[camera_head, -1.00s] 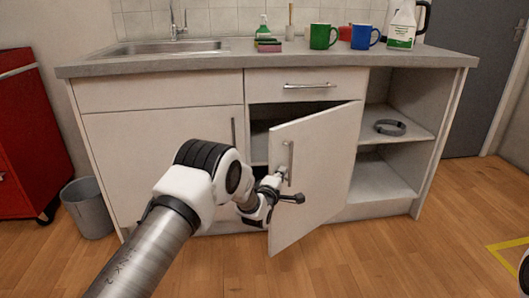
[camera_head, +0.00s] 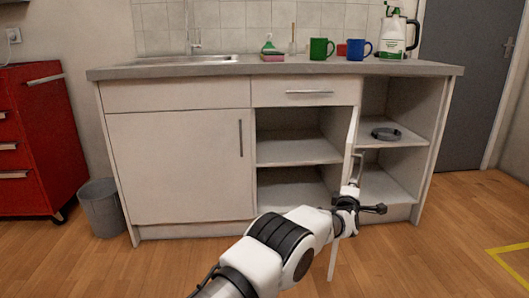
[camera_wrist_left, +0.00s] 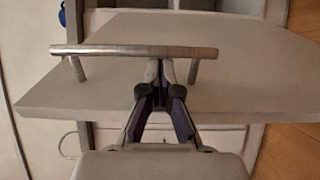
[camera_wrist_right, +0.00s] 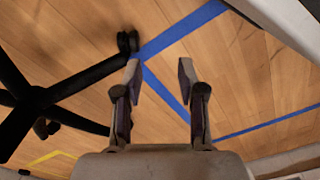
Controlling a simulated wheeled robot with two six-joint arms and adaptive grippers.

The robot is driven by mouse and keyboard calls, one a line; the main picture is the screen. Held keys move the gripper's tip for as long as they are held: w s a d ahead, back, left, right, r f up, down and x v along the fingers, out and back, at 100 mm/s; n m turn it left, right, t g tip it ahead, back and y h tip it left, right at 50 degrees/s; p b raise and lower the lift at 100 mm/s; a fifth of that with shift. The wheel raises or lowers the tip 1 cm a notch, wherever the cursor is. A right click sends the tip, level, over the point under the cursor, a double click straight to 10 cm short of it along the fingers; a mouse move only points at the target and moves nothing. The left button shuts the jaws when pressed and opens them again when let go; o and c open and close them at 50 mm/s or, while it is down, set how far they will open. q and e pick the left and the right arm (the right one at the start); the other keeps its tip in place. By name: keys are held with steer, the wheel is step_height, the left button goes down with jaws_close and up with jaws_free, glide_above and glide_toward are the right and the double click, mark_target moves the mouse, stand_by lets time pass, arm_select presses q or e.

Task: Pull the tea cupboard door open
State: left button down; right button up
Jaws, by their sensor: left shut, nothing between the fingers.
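The tea cupboard door (camera_head: 352,128) stands wide open, hinged at its right side and seen nearly edge-on in the head view. Its bar handle (camera_head: 358,168) is on the face turned right. My left gripper (camera_head: 352,190) is at the handle's lower part, with the arm coming from below. In the left wrist view the handle (camera_wrist_left: 110,50) crosses above the door panel (camera_wrist_left: 240,60). The shut left fingers (camera_wrist_left: 160,66) point at the bar between its posts, with nothing between them; contact is unclear. My right gripper (camera_wrist_right: 159,72) is open and empty above the floor.
The opened compartment shows a bare shelf (camera_head: 295,152). A grey bin (camera_head: 101,208) stands left. A black wheeled base (camera_wrist_right: 40,100) is near my right gripper.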

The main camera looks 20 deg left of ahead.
arm_select(q)
steer(key=d, duration=0.2)
steer(key=d+b, duration=0.2)
steer(key=d, duration=0.1)
steer(key=shift+w+d, duration=0.3)
steer(key=shift+w, duration=0.1)
